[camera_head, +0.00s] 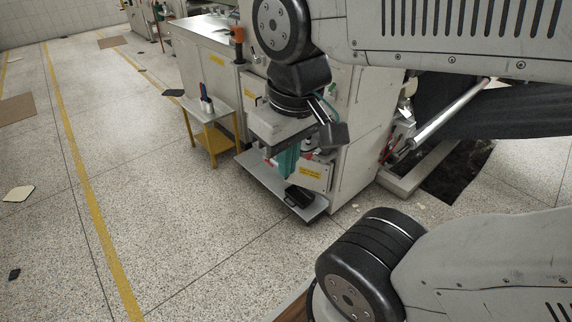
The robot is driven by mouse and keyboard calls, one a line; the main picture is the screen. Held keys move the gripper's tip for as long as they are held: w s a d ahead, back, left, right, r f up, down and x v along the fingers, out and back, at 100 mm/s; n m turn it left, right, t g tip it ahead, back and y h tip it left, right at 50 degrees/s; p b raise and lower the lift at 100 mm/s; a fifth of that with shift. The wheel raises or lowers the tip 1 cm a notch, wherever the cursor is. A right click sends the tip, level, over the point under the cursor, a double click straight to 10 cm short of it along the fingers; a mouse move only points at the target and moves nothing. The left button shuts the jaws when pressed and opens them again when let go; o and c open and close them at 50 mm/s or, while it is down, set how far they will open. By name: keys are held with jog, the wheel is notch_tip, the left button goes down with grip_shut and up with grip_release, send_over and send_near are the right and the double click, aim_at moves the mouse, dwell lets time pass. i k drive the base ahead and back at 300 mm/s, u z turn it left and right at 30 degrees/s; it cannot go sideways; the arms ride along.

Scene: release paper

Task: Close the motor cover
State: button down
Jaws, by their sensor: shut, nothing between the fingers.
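The machine (350,135) has an open bay low on its near side, where a teal motor (288,161) shows in part. A flat grey panel (258,175) juts out level at the foot of this bay. It may be the motor cover, but I cannot tell for sure. A white plate with a yellow label (313,176) stands beside the motor, and a black part (299,197) rests at the panel's near end. My gripper (274,152) points down in front of the bay, shut and empty. It hides part of the motor. I cannot tell its distance from the panel.
A small yellow-legged table (212,122) with bottles stands left of the bay. A metal roller (450,111) and dark sheet (505,108) are at the right. The speckled floor (165,205) left of the panel is largely clear, with a yellow line (83,190).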

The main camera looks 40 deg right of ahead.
aim_at(311, 174)
jog(key=k, duration=0.9)
jog(key=z, duration=0.7)
jog(key=i, duration=0.65)
jog(key=z, duration=0.7)
jog(key=i, duration=0.8)
jog(key=u, duration=0.75)
jog(key=i, duration=0.6)
jog(key=u, duration=0.55)
